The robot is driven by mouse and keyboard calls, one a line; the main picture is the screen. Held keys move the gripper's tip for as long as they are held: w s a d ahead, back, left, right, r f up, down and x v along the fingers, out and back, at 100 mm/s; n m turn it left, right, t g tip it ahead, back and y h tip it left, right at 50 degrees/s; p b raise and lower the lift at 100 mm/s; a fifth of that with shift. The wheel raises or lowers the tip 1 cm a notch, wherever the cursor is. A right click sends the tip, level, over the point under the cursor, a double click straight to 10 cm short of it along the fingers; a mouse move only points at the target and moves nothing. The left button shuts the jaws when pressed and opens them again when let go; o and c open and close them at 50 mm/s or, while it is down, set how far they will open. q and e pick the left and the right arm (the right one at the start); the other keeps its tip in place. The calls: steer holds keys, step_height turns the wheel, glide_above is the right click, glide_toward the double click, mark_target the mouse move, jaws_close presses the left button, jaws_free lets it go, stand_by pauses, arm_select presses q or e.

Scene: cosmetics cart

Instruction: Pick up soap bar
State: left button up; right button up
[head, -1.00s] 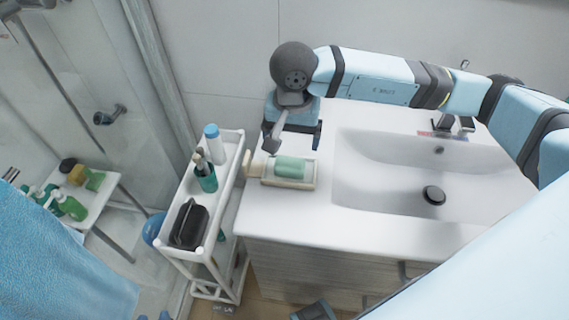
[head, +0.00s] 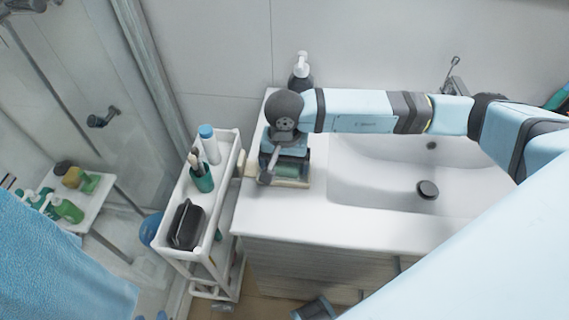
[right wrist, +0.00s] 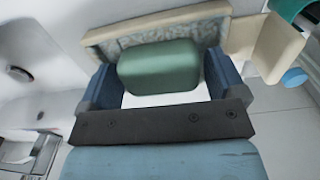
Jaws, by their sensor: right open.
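The green soap bar (head: 290,172) lies in a beige soap dish (head: 291,184) on the white counter, left of the basin. My right gripper (head: 285,165) is lowered over it from above and partly hides it. In the right wrist view the soap bar (right wrist: 160,68) sits between the two open blue fingers of the right gripper (right wrist: 161,80), with very little space at either side. I cannot tell whether the fingers touch it. The dish's rim (right wrist: 103,33) runs just beyond the soap.
A white cart (head: 178,247) with a cup, a white bottle (head: 209,147) and a black case (head: 188,224) stands left of the counter. A pump bottle (head: 301,72) stands behind my right gripper. The basin (head: 375,180) is empty, with a faucet behind.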

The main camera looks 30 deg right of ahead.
steer(key=c, duration=0.7)
steer(key=shift+r, duration=0.15)
